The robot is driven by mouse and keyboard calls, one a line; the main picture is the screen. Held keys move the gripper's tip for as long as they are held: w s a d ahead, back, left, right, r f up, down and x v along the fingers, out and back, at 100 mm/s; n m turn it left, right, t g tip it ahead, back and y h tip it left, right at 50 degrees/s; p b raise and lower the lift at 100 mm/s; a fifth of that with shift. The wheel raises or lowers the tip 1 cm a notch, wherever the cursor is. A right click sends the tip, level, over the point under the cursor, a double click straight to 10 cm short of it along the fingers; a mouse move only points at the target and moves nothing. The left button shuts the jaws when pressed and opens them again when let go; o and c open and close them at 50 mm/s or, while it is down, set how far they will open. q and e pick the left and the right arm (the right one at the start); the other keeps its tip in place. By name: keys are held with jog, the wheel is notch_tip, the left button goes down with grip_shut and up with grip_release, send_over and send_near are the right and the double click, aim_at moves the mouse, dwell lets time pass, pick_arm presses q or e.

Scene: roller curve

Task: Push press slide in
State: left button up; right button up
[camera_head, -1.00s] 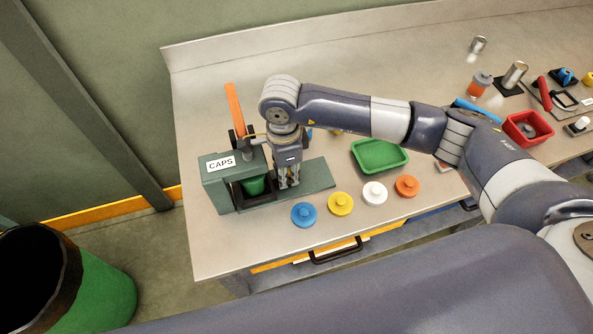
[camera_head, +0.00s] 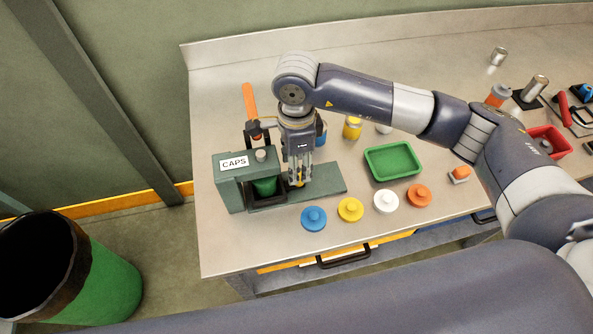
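The press is a dark green frame labelled CAPS (camera_head: 234,162) with an orange lever (camera_head: 250,103) standing up behind it. A green cup (camera_head: 265,186) sits in a dark slide tray (camera_head: 266,201) under the press head. The press base plate (camera_head: 328,180) extends to the right. My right gripper (camera_head: 299,181) points down over this plate, just right of the tray. A small yellow spot shows at its fingertips; I cannot tell whether the fingers hold or touch anything. My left gripper is out of view.
Blue (camera_head: 313,218), yellow (camera_head: 350,209), white (camera_head: 386,201) and orange (camera_head: 419,195) caps line the front of the table. A green tray (camera_head: 393,176) stands behind them. A green bin (camera_head: 108,283) is at lower left.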

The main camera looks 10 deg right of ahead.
notch_tip(320, 180, up, 7)
jog(key=shift+f, duration=0.15)
dwell(0.9)
